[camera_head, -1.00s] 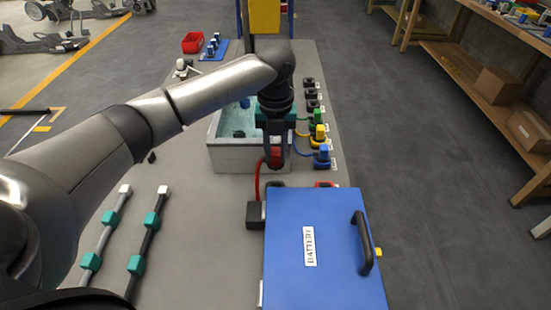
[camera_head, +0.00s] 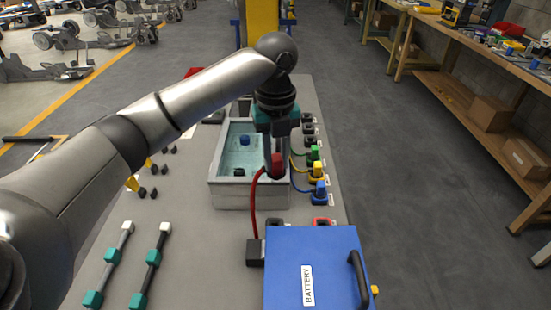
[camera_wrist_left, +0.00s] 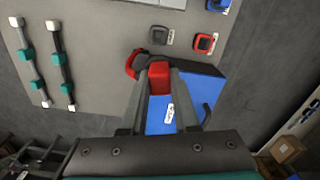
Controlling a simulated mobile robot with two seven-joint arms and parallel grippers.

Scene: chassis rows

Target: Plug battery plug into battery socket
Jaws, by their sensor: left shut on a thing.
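My left gripper (camera_head: 275,160) is shut on the red battery plug (camera_head: 277,168) and holds it in the air in front of the grey bin. The plug shows between the fingers in the left wrist view (camera_wrist_left: 159,78). A red cable (camera_head: 254,200) runs from the plug down to a black block (camera_head: 255,252) beside the blue battery box (camera_head: 310,270). A red-rimmed socket (camera_head: 323,222), which looks like the battery socket, sits on the table behind the box; it shows clear and empty in the left wrist view (camera_wrist_left: 205,43). The plug is apart from it. My right gripper is not in view.
A black socket (camera_wrist_left: 160,34) sits left of the red one. Green (camera_head: 314,153), yellow (camera_head: 316,171) and blue plugs (camera_head: 319,190) line the table's right side. The open bin (camera_head: 228,200) stands behind the battery box. Two rods (camera_head: 110,258) lie at left.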

